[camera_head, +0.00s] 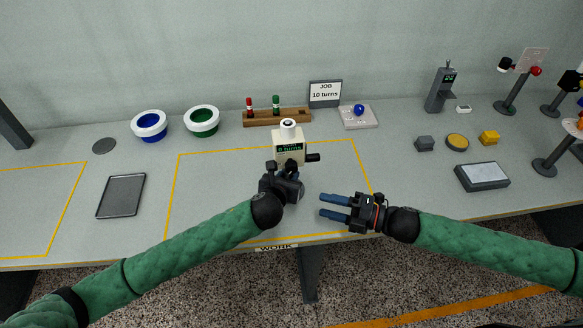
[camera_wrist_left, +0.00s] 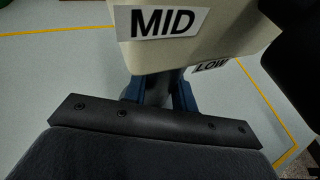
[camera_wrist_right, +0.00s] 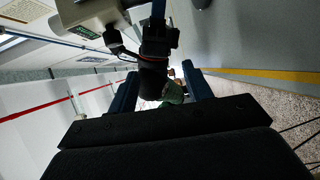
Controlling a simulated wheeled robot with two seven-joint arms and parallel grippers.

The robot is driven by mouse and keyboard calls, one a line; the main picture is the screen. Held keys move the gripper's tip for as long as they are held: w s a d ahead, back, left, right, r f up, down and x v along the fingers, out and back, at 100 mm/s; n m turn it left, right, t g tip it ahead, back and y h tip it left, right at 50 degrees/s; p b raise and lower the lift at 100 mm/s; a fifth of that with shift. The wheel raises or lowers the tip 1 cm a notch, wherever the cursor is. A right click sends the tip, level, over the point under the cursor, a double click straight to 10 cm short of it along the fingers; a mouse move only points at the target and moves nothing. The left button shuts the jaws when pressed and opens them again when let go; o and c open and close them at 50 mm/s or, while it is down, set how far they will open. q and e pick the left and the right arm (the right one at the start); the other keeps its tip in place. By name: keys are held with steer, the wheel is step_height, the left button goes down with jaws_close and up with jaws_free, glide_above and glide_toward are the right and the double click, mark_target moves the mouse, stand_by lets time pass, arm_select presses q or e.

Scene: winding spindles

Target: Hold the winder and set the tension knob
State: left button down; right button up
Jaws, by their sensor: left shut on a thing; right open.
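The winder (camera_head: 289,147) is a cream box with a small display and a black crank (camera_head: 312,157) on its right side. In the left wrist view the winder (camera_wrist_left: 190,40) bears MID and LOW labels. I cannot clearly make out the tension knob. My left gripper (camera_head: 284,173) is shut on the winder's lower front; its fingers are partly hidden beneath it. My right gripper (camera_head: 323,206) is open and empty, right of and nearer than the winder, apart from it.
A wooden rack (camera_head: 290,117) with red and green spindles and a JOB 10 turns sign (camera_head: 325,94) stand behind the winder. Several small items stand right. The outlined area beside the winder is clear.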

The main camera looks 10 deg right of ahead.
mark_target(291, 173)
steer(key=w+d+r+n+g+y, duration=0.1)
steer(key=w+d+r+y, duration=0.1)
steer(key=w+r, duration=0.3)
steer(key=shift+s+r+x, duration=0.15)
steer(key=shift+r+x, duration=0.05)
steer(key=shift+x, duration=1.75)
steer(key=shift+s+r+x, duration=0.15)
steer(key=shift+r+x, duration=0.05)
steer(key=shift+x, duration=1.75)
steer(key=shift+s+r+x, duration=0.15)
steer(key=shift+r+x, duration=0.05)
steer(key=shift+x, duration=1.7)
steer(key=shift+a, duration=0.15)
steer(key=c, duration=1)
